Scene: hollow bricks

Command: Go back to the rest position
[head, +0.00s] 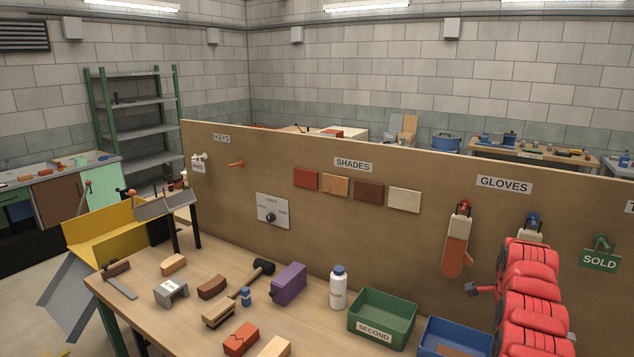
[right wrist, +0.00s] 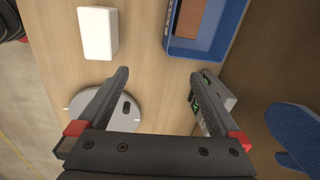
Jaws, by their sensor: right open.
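My right arm (head: 530,300) is red and stands at the right of the head view, in front of the glove area of the board. My right gripper (right wrist: 160,76) shows in the right wrist view with its two dark fingers spread wide apart. Only bare wooden tabletop shows between the fingertips, so it holds nothing. A grey round plate (right wrist: 148,112) lies partly behind the left finger, and a grey device with a green display (right wrist: 226,97) is partly behind the right finger. My left gripper is not in view.
A blue bin (right wrist: 238,12) with a brown brick, a white block (right wrist: 97,33) and a blue glove (right wrist: 297,122) are near the right gripper. A green bin (head: 383,325), a white bottle (head: 338,290) and several bricks stand on the bench. The pegboard (head: 330,220) rises behind.

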